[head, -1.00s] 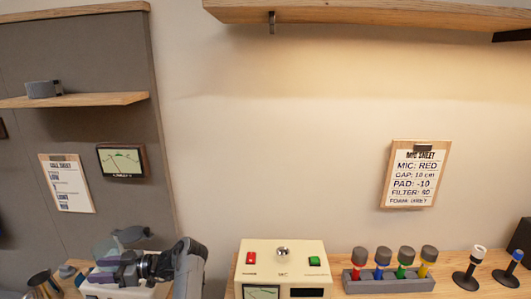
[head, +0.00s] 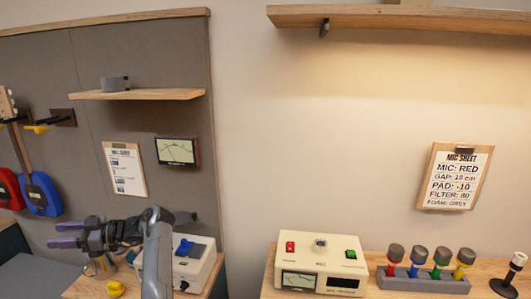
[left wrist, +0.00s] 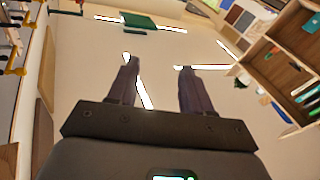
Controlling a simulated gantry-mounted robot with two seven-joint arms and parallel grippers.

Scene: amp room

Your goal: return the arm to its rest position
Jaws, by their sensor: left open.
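My left arm comes up from the bottom of the head view. Its gripper (head: 58,235) points left, in front of the grey panel wall and above the left end of the wooden worktop. In the left wrist view the two fingers (left wrist: 157,65) are apart with nothing between them, so it is open and empty. My right gripper is in neither view.
A white box with a blue knob (head: 188,262) stands just right of my left arm. A yellow item (head: 116,288) lies near it. The cream meter box (head: 322,262) and mic rack (head: 422,284) are further right. Guitars (head: 38,190) hang left.

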